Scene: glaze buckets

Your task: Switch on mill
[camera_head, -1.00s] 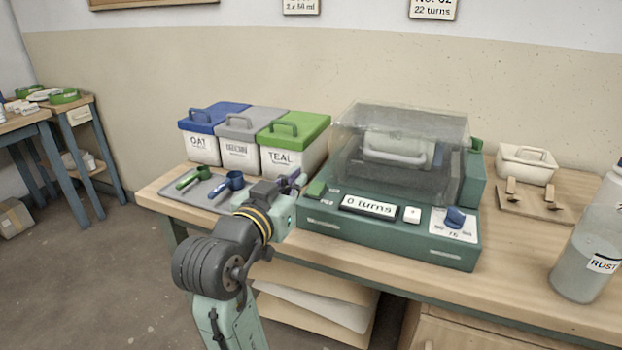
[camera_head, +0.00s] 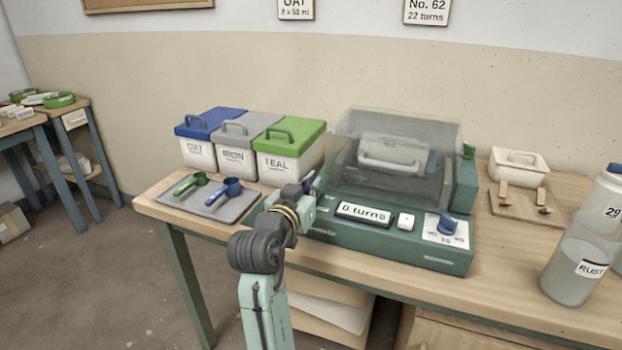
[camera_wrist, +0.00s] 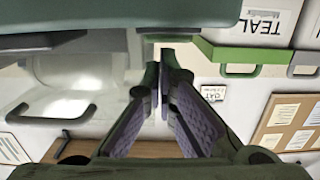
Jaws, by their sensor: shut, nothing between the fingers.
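The mill (camera_head: 400,245) is a teal-green machine on the table with a clear cover (camera_head: 395,150) down over its white jar. Its display (camera_head: 364,213) reads "0 turns". My gripper (camera_head: 310,182) is shut and empty at the mill's front left corner. It hides the green switch there in the head view. In the upside-down wrist view, my closed fingertips (camera_wrist: 164,52) are close to a green block (camera_wrist: 168,38), apparently that switch; I cannot tell whether they touch.
Blue, grey and green lidded buckets (camera_head: 290,150) stand left of the mill, behind a grey tray (camera_head: 228,213) with two scoops. A white lidded box (camera_head: 519,165) and bottles (camera_head: 580,260) stand to the right. Signs hang on the wall.

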